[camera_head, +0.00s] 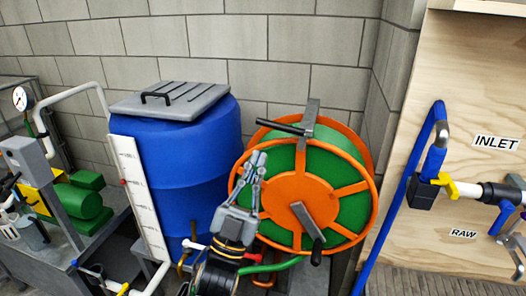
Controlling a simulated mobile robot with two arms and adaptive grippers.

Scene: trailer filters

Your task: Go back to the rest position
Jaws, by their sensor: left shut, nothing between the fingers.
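My left gripper (257,171) is in the lower middle of the head view, pointing up, with its grey fingers close together and nothing between them. It shows in front of the left edge of an orange and green hose reel (295,199). I cannot tell how far it is from the reel. My right gripper is not in view.
A blue barrel (188,165) with a grey lid (170,98) stands left of the gripper. A bench with a green motor (82,203) is at the far left. A wooden panel (470,90) with a blue hose (400,190) and yellow-handled valve (447,186) is at the right.

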